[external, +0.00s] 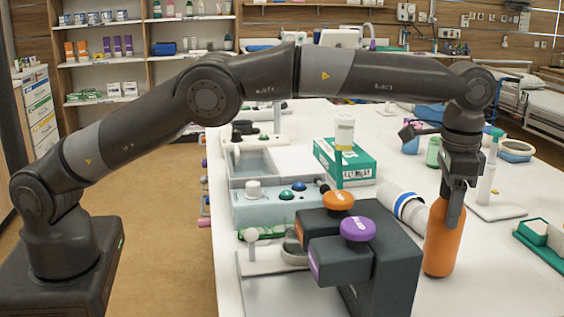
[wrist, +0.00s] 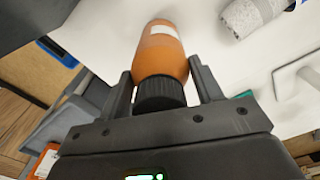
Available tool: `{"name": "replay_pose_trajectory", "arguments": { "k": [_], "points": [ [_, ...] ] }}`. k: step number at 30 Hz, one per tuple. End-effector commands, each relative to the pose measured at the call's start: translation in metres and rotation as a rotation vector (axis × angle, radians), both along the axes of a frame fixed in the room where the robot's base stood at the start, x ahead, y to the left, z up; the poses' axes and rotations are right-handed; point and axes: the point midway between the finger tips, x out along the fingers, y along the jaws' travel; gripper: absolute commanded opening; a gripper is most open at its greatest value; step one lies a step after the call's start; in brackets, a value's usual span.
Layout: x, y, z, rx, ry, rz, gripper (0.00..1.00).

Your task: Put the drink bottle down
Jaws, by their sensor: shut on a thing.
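The drink bottle (external: 443,240) is orange and upright in the external view, at the right of the dark block-shaped device. My gripper (external: 455,203) points down and is shut on its upper part. In the wrist view the bottle (wrist: 160,48) lies between the two fingers of my gripper (wrist: 163,82), its black ribbed cap (wrist: 160,93) toward the camera and a white label patch on its side. The bottle's base is at or just above the white table (external: 490,265); I cannot tell whether it touches.
The dark device (external: 385,265) with orange and purple knobs stands close at the left. A white roll-like cylinder (external: 403,205) lies behind. A white spray bottle (external: 487,184) and a green tray (external: 545,243) are to the right. The table front right is bare.

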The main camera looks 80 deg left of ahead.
Motion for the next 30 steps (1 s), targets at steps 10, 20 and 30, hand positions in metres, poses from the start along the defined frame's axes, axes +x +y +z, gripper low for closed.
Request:
{"name": "replay_pose_trajectory", "arguments": {
  "k": [10, 20, 30],
  "points": [
    [0.000, 0.000, -0.001, 0.000, -0.001, 0.000, 0.13],
    [0.000, 0.000, -0.008, 0.000, 0.000, 0.000, 0.13],
    [0.000, 0.000, -0.011, 0.000, -0.001, 0.000, 0.73]
  ]
}}
